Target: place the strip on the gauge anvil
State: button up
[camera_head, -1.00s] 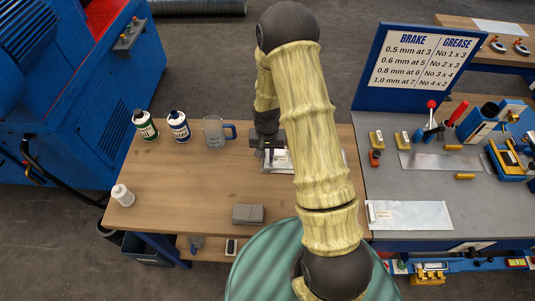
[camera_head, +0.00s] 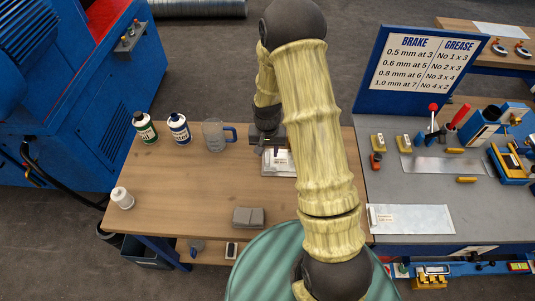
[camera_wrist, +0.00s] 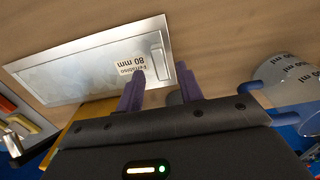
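A flat bright metal strip (camera_wrist: 95,68) with a white "80 mm" label and a raised bar at one end lies on the wooden table in the wrist view. Its labelled end (camera_head: 278,162) shows in the head view; my arm hides the rest. My gripper (camera_wrist: 160,72) is over the labelled end, its two purple fingers apart with nothing visible between them. In the head view my gripper (camera_head: 271,146) is partly hidden by my arm. I cannot make out which part is the gauge anvil; a blue and yellow device (camera_head: 510,160) stands at the right of the grey bench.
A clear mug (camera_head: 214,135) and two bottles (camera_head: 178,128) stand left of my gripper. A grey block (camera_head: 248,216) lies at the table front. The grey bench holds another labelled sheet (camera_head: 412,219), a bare sheet (camera_head: 440,165) and a sign (camera_head: 424,60). The table's left middle is clear.

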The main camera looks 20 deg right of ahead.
notch_tip(320, 180, up, 10)
jog(key=b, duration=0.1)
jog(key=shift+f+b, duration=0.2)
jog(key=shift+b, duration=0.15)
jog(key=shift+s, duration=0.15)
jog(key=s+r+n+t, duration=0.1)
jog(key=s+r, duration=0.3)
jog(key=s, duration=0.3)
jog(key=s+r+n+t, duration=0.1)
jog(key=s+r+n, duration=0.1)
jog(key=s+r, duration=0.2)
jog(key=s, duration=0.3)
jog(key=shift+s+n+t, duration=0.15)
jog(key=shift+n+t, duration=0.15)
